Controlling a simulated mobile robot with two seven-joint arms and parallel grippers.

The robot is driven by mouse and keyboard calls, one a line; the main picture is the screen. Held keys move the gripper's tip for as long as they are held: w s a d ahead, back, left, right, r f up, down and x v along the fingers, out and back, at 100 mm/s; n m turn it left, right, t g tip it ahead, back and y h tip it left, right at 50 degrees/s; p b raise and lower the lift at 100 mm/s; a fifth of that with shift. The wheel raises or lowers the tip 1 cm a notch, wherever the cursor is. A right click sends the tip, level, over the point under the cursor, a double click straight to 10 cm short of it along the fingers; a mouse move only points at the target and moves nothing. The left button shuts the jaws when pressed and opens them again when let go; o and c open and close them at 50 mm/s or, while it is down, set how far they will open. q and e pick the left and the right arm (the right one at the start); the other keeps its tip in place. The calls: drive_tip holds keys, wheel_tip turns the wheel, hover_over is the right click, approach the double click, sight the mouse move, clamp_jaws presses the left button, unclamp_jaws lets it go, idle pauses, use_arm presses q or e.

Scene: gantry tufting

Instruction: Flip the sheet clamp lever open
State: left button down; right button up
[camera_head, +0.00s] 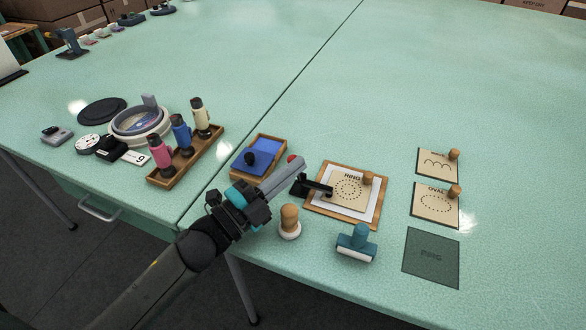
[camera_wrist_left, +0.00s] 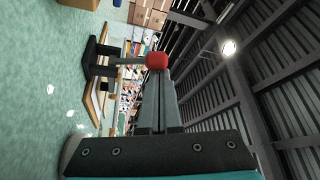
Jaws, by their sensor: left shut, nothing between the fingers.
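The sheet clamp (camera_head: 312,187) is a black block with an arm reaching over the left edge of the framed sheet (camera_head: 336,207) with the RING card on it. Its lever ends in a red ball knob (camera_head: 292,158); in the left wrist view the lever stands up from the clamp (camera_wrist_left: 97,60) to the red knob (camera_wrist_left: 157,60). My left gripper (camera_head: 297,164) is shut and empty, its fingertips right at the knob; I cannot tell whether they touch. The fingers hide the lever's shaft in the head view. My right gripper is not in view.
A blue ink pad (camera_head: 258,157) in a wooden tray lies behind the gripper. A wooden-handled stamp (camera_head: 289,222) and a teal stamp (camera_head: 355,243) stand in front of the frame. The far right table is clear.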

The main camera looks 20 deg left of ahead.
use_arm(q)
drive_tip(key=shift+a+n, duration=0.15)
drive_tip(key=shift+n, duration=0.15)
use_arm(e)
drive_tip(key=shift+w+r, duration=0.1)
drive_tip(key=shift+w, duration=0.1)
use_arm(q)
drive_tip(key=shift+a, duration=0.15)
drive_tip(key=shift+a+f+p, duration=0.1)
drive_tip(key=shift+a+p, duration=0.15)
drive_tip(key=shift+p, duration=0.05)
drive_tip(key=shift+a+f+p, duration=0.25)
drive_tip(key=shift+a+p, duration=0.15)
drive_tip(key=shift+a, duration=0.15)
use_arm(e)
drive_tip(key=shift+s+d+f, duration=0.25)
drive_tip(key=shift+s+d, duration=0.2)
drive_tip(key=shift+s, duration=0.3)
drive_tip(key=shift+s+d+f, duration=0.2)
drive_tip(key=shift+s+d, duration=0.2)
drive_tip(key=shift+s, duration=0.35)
